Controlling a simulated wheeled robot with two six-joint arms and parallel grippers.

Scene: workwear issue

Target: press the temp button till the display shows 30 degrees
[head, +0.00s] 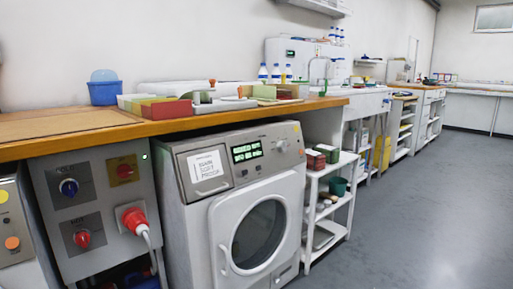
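A white and grey washing machine (188,235) stands under the wooden worktop in the head view. Its control panel carries a lit display (247,151) with green characters, too small and blurred to read. Small dark buttons (245,172) sit below the display; their labels cannot be read, so I cannot tell which is the temp button. A round knob (282,146) is at the panel's right. The round door (259,235) is closed. Neither of my grippers is in view.
Left of the machine is a grey switch box (110,245) with a red plug (134,218) and hanging cable. Right of it is a white shelf trolley (333,195). A red box (167,109) and trays lie on the worktop (70,128). The grey floor (430,210) at right is clear.

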